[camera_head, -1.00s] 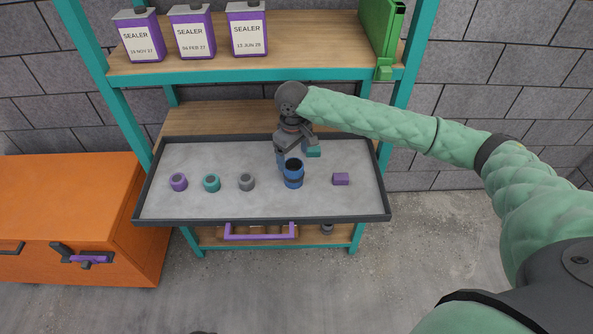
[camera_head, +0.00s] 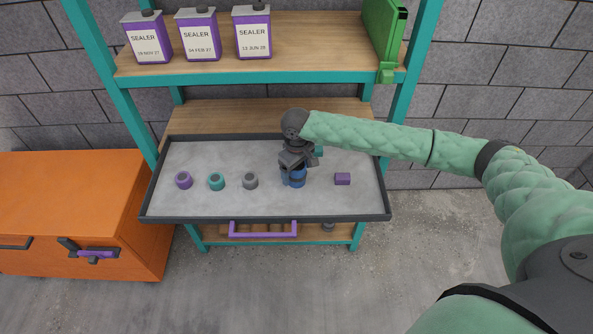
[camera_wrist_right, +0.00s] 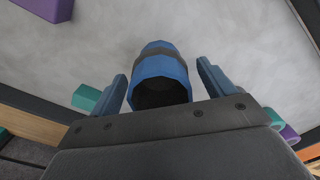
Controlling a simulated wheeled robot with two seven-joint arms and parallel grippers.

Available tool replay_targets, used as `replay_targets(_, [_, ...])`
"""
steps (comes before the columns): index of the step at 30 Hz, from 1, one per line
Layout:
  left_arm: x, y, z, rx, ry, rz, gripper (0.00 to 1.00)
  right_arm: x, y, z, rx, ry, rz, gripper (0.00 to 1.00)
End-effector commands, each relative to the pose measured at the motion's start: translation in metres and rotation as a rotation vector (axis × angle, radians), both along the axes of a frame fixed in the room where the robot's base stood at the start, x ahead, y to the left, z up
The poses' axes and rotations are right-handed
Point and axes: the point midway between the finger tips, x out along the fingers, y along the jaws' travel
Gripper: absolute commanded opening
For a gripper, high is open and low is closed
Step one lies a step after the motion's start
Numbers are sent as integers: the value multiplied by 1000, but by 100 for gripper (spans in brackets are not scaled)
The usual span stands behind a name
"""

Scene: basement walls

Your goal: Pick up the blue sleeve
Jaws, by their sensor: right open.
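The blue sleeve (camera_head: 293,179) stands in the grey tray, right of the row of small rings and partly hidden under my right gripper (camera_head: 293,168). In the right wrist view the sleeve (camera_wrist_right: 160,75) is a hollow blue cylinder with a dark grey band. Its open end faces the camera. The right gripper's fingers (camera_wrist_right: 160,88) are open, one on each side of the sleeve, with a gap visible on both sides. My left gripper is not in view.
The dark-rimmed tray (camera_head: 160,205) also holds a purple ring (camera_head: 184,180), a teal ring (camera_head: 216,181), a grey ring (camera_head: 250,181), a purple block (camera_head: 342,179) and a teal block (camera_head: 319,151). Sealer cans (camera_head: 198,35) stand on the shelf above. An orange cabinet (camera_head: 60,205) stands left.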

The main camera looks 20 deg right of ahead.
Motion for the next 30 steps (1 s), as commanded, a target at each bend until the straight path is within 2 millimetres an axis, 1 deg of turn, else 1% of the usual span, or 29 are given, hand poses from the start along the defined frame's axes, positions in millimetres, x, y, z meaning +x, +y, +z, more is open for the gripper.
replay_targets(3, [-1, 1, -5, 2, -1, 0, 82, 1, -1, -5, 0, -1, 0, 82])
replay_targets(10, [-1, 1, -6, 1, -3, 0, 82, 0, 0, -6, 0, -1, 0, 82])
replay_targets(11, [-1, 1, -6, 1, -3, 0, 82, 0, 0, -6, 0, -1, 0, 78])
replay_targets(15, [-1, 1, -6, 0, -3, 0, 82, 0, 0, -6, 0, -1, 0, 50])
replay_targets(18, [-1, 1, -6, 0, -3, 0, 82, 0, 0, -6, 0, -1, 0, 32])
replay_targets(26, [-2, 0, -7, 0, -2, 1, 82, 1, 0, -5, 0, -2, 0, 32])
replay_targets(30, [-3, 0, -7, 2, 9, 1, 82, 1, 0, 1, 1, -3, 1, 32])
